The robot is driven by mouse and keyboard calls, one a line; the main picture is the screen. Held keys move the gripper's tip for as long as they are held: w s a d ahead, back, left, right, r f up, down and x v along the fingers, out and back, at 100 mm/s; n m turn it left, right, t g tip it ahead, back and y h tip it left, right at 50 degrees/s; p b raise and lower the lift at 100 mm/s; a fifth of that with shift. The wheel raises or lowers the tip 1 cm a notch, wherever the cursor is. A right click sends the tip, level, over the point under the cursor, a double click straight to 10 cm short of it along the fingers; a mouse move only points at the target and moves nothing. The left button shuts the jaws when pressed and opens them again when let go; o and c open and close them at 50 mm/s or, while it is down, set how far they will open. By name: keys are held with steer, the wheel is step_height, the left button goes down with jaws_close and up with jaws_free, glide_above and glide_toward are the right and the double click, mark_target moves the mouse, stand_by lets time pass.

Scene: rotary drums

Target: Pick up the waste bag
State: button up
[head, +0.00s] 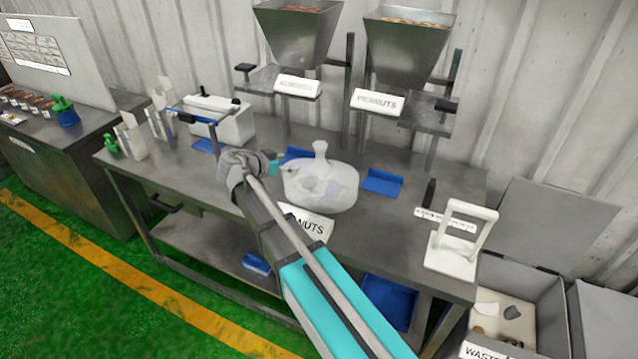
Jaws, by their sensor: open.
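The waste bag (318,188) is a translucent, whitish bag with a narrow gathered neck standing up. It sits upright on the metal table (215,175), with some pale scraps showing through its side. My gripper (287,169) is small in this view, at the bag's left side below the neck. It is open with nothing seen between its fingers. I cannot tell whether it touches the bag. My arm covers part of the table in front of the bag.
Two metal hoppers (299,35) (408,50) stand behind the bag. Blue scoops (382,182) lie beside it. A white sealer (222,120) is at left, a white handled stand (462,240) at right. An open waste bin (545,300) with scraps stands at the lower right.

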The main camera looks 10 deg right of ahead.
mark_target(320, 159)
steer(key=shift+d, duration=0.1)
steer(key=shift+b+x, duration=1.65)
steer(key=shift+x, duration=2.65)
steer(key=shift+f, duration=0.15)
steer(key=shift+b+x, duration=1.1)
steer(key=shift+x, duration=1.45)
jaws_close()
